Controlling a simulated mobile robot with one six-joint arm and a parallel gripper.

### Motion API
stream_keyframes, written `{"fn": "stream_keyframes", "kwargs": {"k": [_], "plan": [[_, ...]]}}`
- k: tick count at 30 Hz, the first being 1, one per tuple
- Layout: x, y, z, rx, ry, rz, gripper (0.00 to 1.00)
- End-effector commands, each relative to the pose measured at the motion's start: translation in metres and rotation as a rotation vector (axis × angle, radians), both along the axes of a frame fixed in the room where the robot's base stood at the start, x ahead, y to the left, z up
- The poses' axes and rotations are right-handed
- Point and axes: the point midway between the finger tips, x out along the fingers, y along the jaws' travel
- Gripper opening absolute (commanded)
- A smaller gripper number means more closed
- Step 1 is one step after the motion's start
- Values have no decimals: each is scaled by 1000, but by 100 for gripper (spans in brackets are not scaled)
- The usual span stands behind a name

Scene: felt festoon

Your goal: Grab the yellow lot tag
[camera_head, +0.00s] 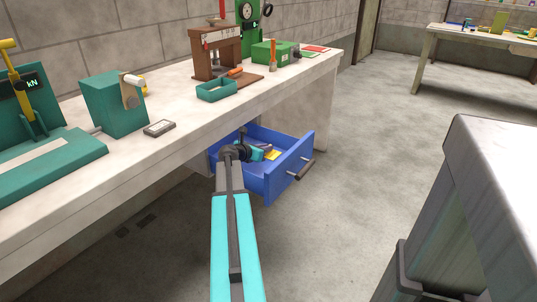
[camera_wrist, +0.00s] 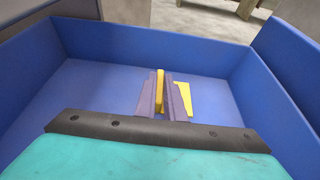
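The yellow lot tag (camera_head: 272,155) lies in the open blue drawer, just past the tip of my arm. In the wrist view its yellow (camera_wrist: 184,98) shows to the right of my right finger, and a yellow strip also shows between the fingers. Part of it is hidden behind the fingers. My gripper (camera_wrist: 160,96) is inside the drawer, with its fingers a small gap apart. I cannot tell whether they touch the tag.
The blue drawer (camera_head: 289,163) has walls close around my gripper and a dark handle (camera_head: 301,170) in front. Above is the workbench (camera_head: 176,140), with a green tray (camera_head: 216,90) and a small grey device (camera_head: 159,128).

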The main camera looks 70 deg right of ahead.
Motion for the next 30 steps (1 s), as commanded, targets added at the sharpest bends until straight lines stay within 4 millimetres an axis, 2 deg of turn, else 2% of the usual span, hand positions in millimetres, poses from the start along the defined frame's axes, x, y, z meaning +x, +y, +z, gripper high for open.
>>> {"fn": "stream_keyframes", "kwargs": {"k": [11,17,23,30], "plan": [[-1,0,2,0,0,-1,0],[-1,0,16,-1,-2,-1,0],[-1,0,45,-3,-2,-1,0],[-1,-1,96,-3,-2,-1,0]]}}
